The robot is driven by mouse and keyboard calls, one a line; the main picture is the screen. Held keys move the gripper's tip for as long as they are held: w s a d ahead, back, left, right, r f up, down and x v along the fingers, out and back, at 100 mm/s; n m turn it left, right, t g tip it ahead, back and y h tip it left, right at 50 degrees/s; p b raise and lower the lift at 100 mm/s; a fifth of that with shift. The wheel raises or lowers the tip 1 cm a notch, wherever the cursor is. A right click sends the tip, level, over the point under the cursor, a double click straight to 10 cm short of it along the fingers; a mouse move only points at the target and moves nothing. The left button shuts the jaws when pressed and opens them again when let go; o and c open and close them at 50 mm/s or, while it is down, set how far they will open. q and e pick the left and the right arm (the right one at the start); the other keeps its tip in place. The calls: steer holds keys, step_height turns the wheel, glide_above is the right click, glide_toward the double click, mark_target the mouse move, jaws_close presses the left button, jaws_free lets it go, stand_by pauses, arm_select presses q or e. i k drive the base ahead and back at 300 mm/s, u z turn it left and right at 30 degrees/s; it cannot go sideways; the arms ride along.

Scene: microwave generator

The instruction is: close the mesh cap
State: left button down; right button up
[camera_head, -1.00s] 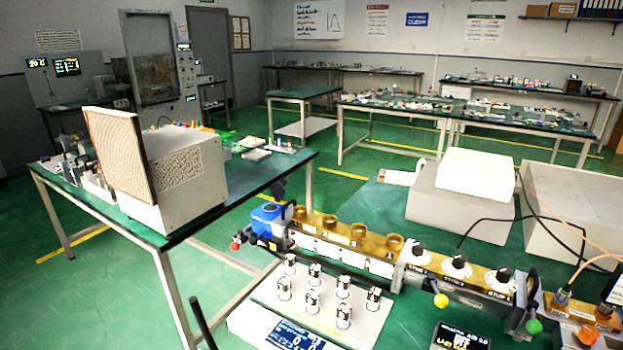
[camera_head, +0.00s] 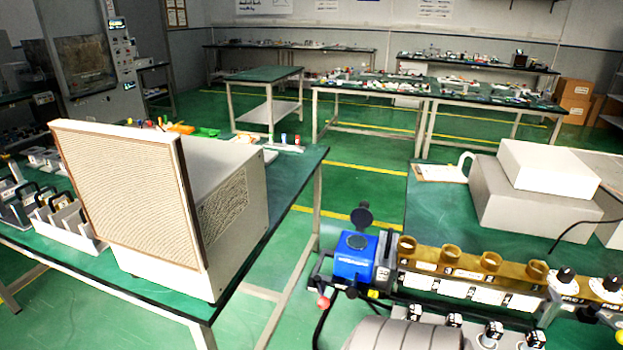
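A small round black cap (camera_head: 362,217) stands raised at the back of a blue unit (camera_head: 355,257), apart from the unit's dark round top. I cannot make out mesh on it at this size. The blue unit sits at the left end of a brass-coloured bench instrument (camera_head: 450,255). A large mesh-faced panel (camera_head: 125,195) stands upright at the front of a white box (camera_head: 225,190) on the left table. I cannot tell which of these is the mesh cap. Neither of my grippers is in view.
The left table (camera_head: 275,210) has a near edge facing me, with several handled holders (camera_head: 45,210) at its far left. Grey and white boxes (camera_head: 545,175) stand on the right table (camera_head: 430,215). Green floor (camera_head: 355,185) shows between the tables. A dark cable hangs below the blue unit.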

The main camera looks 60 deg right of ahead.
mark_target(361, 217)
steer(key=i, duration=0.7)
steer(key=z, duration=3.2)
